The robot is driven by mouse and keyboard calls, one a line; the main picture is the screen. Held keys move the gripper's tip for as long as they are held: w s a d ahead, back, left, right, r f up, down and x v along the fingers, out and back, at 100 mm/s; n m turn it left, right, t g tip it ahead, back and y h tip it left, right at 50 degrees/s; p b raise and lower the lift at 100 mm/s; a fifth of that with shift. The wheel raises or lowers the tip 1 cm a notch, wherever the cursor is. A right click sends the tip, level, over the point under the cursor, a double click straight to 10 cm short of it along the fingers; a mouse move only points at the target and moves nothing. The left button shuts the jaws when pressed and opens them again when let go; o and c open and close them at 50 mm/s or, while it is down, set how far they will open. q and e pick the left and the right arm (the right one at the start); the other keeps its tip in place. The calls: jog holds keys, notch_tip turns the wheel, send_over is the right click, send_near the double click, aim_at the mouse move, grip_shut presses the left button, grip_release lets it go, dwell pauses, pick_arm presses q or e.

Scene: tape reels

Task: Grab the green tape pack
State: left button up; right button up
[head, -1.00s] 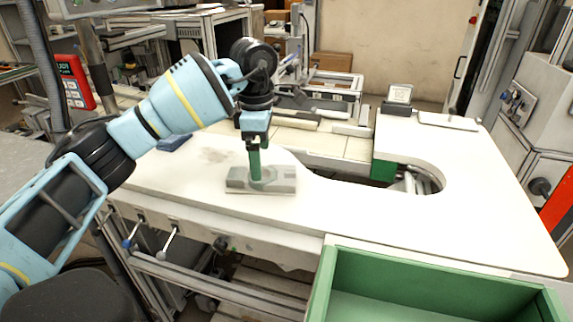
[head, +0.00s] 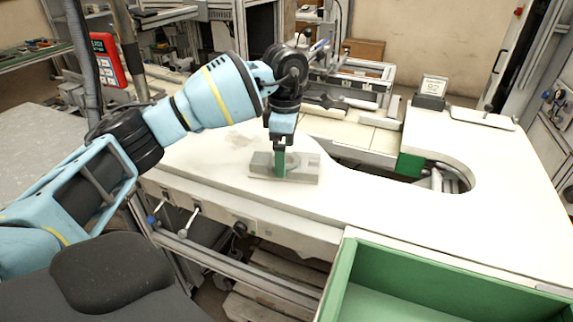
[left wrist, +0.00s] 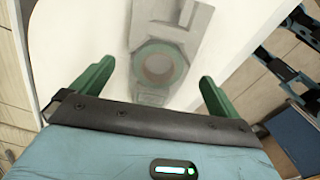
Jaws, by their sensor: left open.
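In the head view the holder (head: 309,168) is a flat block on the white worktop. The tape there is mostly hidden by my green finger. My left gripper (head: 281,172) points straight down over the holder. It is open, and in the left wrist view its green fingers (left wrist: 157,70) stand wide to either side of the ring, with nothing between them. I cannot tell whether the fingertips touch the holder. My right gripper is not in view.
The white worktop (head: 400,205) is clear to the right of the holder, around a U-shaped cutout. A green bin (head: 370,255) stands at the front right. A small display stand (head: 432,92) sits at the back right. Machinery lines the back.

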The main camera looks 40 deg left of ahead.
pick_arm(q)
jog(key=shift+w+a+f, duration=0.1)
jog(key=shift+f, duration=1.3)
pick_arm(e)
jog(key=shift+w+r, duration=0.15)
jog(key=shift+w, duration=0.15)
pick_arm(q)
jog(key=shift+c, duration=0.3)
jog(key=c, duration=1.1)
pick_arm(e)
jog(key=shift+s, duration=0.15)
pick_arm(q)
jog(key=shift+r, duration=0.1)
